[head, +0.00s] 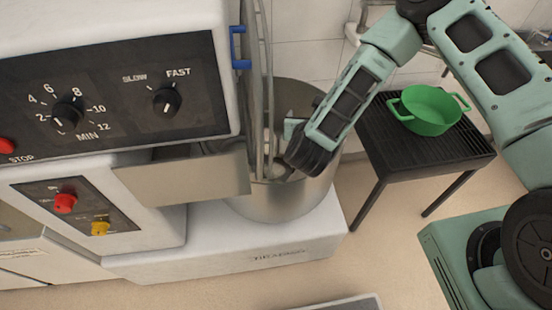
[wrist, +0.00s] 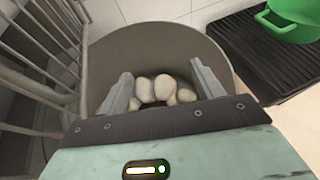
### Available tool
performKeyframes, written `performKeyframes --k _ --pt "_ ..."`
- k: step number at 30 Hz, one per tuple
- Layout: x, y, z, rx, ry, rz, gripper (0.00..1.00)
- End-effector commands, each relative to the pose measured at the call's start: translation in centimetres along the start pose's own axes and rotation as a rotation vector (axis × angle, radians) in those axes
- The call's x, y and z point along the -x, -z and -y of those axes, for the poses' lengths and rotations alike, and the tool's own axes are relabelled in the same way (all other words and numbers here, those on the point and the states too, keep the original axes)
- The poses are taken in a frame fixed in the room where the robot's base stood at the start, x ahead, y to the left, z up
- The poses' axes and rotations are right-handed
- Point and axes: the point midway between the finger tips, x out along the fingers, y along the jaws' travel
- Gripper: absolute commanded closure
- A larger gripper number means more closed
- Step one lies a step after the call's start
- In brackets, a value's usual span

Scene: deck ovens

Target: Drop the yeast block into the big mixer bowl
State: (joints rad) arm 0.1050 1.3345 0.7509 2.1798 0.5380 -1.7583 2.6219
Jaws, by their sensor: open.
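The big mixer bowl (head: 280,203) is a steel bowl on the white mixer base, and it fills the middle of the wrist view (wrist: 165,50). My gripper (wrist: 165,85) is over the bowl's mouth and points down into it. Its two grey fingers are spread apart with nothing held between them. Several pale rounded lumps (wrist: 164,87) show inside the bowl, seen between and below the fingers. I cannot tell whether one of them is the yeast block. In the head view my arm's end hides the fingertips and part of the bowl's inside.
A wire guard (wrist: 40,60) stands along the bowl's left side, close to my gripper. The mixer's control panel (head: 110,105) is at the left. A green pot (head: 430,111) sits on a dark slatted stand (head: 380,140) at the right.

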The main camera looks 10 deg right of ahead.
Motion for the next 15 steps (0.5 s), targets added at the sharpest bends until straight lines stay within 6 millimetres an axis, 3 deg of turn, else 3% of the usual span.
performKeyframes --k 6,15 --pt "3.4 0.2 0.0 0.000 -0.001 -0.002 0.34" --pt "4.4 0.0 0.0 0.000 0.001 0.000 0.34"
